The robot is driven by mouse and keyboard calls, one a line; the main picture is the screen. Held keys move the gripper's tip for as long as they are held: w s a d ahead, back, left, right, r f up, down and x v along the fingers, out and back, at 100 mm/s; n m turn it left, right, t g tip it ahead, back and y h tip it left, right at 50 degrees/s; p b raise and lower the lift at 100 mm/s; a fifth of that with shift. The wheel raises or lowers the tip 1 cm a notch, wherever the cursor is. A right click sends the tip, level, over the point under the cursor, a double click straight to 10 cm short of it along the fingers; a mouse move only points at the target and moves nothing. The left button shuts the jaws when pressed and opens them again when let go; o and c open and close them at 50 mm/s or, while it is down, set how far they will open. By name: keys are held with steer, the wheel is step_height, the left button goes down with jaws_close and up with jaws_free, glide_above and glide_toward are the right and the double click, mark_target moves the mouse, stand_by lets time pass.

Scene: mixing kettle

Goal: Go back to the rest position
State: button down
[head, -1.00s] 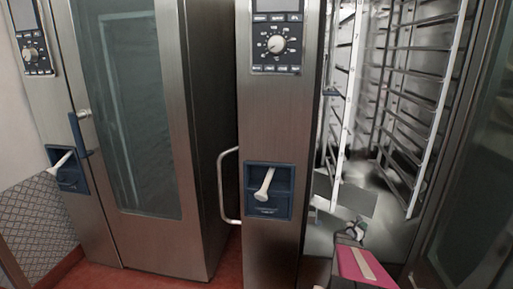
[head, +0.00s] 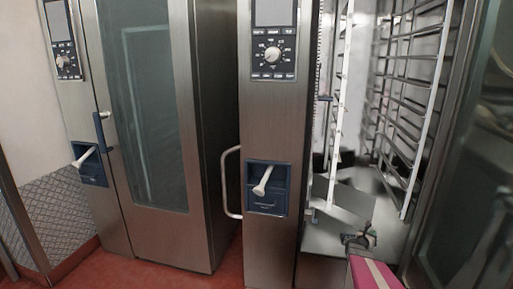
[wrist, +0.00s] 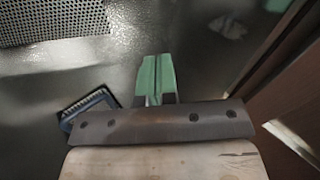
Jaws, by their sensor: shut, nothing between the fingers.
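My gripper (head: 360,238) shows small and dark in the head view, low in front of the open right oven (head: 275,130). A pink part of my arm is below it. In the wrist view, the green fingers of my gripper (wrist: 156,62) are together with nothing between them. They point over a shiny grey metal surface (wrist: 200,60). The gripper touches nothing that I can make out.
The right oven holds a tall rack (head: 340,110); its glass door (head: 470,170) stands close at right. A closed oven (head: 150,120) is at left. Red floor (head: 160,272) shows in front. A perforated panel (wrist: 50,20) and a dark-framed object (wrist: 88,105) show in the wrist view.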

steer(key=s+a+r+n+y, duration=0.1)
steer(key=a+r+n+y, duration=0.3)
steer(key=a+n, duration=0.55)
steer(key=a+r+n+y, duration=0.1)
steer(key=a+n+y, duration=0.4)
steer(key=a+n, duration=0.4)
steer(key=s+a+r+n+y, duration=0.1)
steer(key=a+r+n+y, duration=0.2)
steer(key=a+n+y, duration=0.55)
steer(key=s+a+r+n+g+h, duration=0.1)
steer(key=s+a+r+n+g, duration=0.2)
steer(key=s+a+n+g, duration=0.2)
steer(key=s+a+r+n+g+h, duration=0.2)
steer(key=s+a+n+g, duration=0.3)
steer(key=s+a+n, duration=0.5)
steer(key=s+n, duration=0.2)
steer(key=s, duration=0.5)
steer(key=shift+s+a+r+n, duration=0.2)
steer(key=shift+r+n, duration=0.2)
steer(key=shift+d, duration=0.1)
